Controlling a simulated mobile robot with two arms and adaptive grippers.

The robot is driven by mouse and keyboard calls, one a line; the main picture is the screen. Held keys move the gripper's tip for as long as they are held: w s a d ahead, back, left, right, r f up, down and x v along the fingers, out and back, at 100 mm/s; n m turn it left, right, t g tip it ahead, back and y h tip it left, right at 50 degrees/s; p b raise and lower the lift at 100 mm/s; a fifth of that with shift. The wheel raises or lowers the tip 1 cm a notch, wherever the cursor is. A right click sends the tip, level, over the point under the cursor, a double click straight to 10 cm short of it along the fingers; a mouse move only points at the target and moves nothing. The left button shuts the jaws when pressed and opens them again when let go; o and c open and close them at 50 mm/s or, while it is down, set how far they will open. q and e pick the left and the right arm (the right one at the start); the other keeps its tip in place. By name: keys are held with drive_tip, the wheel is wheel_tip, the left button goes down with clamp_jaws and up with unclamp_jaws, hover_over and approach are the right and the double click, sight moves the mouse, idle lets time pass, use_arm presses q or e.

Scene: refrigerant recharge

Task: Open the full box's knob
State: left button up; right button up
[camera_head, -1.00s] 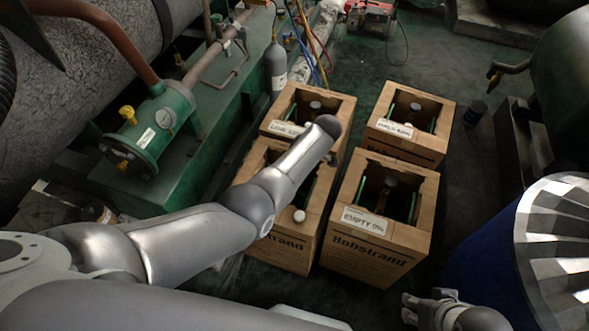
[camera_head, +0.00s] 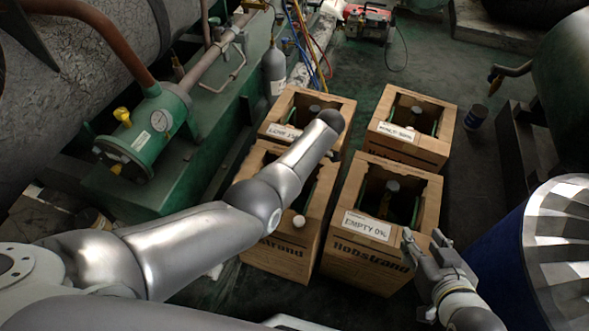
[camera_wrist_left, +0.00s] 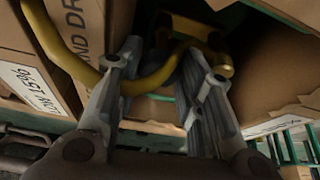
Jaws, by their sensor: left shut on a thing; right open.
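Four open cardboard boxes stand in two rows in the head view. My left arm crosses the front left box (camera_head: 277,257), hiding its label and much of its inside, so I cannot read whether it is the full one. A small white round thing (camera_head: 299,221) shows at that box. The full box's knob cannot be made out. My left gripper (camera_wrist_left: 158,85) is hidden in the head view; in the left wrist view its fingers are around a yellow hose (camera_wrist_left: 150,82). My right gripper (camera_head: 422,240) is open and empty, beside the front right corner of the box marked EMPTY 0% (camera_head: 368,224).
The LOW box (camera_head: 284,133) stands at the back left and another labelled box (camera_head: 397,132) at the back right. A green machine (camera_head: 160,128) with pipes is left, a grey cylinder (camera_head: 274,70) behind. A blue drum (camera_head: 500,250) is close right of my right gripper.

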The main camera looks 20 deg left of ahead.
use_arm(q)
drive_tip(key=shift+a, duration=0.1)
drive_tip(key=o, duration=1)
drive_tip(key=shift+r, duration=0.1)
drive_tip(key=shift+w+r, duration=0.1)
drive_tip(key=shift+w, duration=0.05)
drive_tip(key=shift+w+d+r, duration=0.1)
drive_tip(key=shift+d+r, duration=0.2)
drive_tip(key=shift+r, duration=0.2)
drive_tip(key=shift+s+v, duration=0.2)
drive_tip(key=shift+v, duration=1.4)
drive_tip(key=shift+s+v, duration=0.15)
drive_tip(key=shift+v, duration=1.5)
